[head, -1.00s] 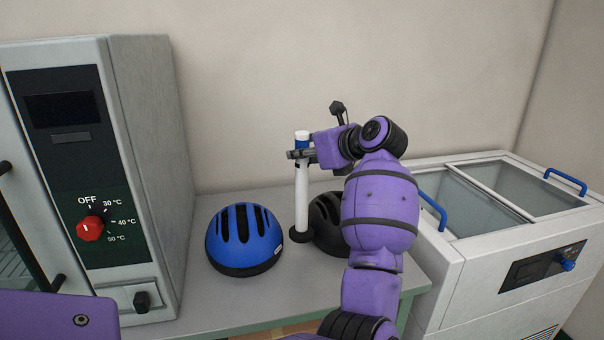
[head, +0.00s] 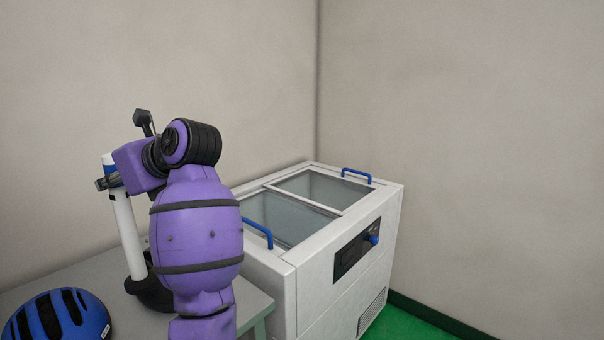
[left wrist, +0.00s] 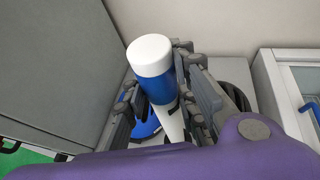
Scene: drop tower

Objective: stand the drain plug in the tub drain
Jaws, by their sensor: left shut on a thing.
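The drain plug (head: 127,235) is a tall white tube with a blue band near its white top and a dark disc at its foot. It stands roughly upright over the grey bench at the left of the head view. My left gripper (head: 108,182) is shut on it at the blue band, near the top. In the left wrist view, the white cap of the plug (left wrist: 149,52) shows between the fingers. I cannot tell whether its foot touches the bench. My right gripper is not in view.
A blue helmet (head: 60,318) lies on the bench (head: 55,282) at lower left. A dark helmet is partly hidden behind my arm. Blue handles (head: 357,176) rise from the tub's top. Walls close off the back and right; green floor (head: 415,318) shows at lower right.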

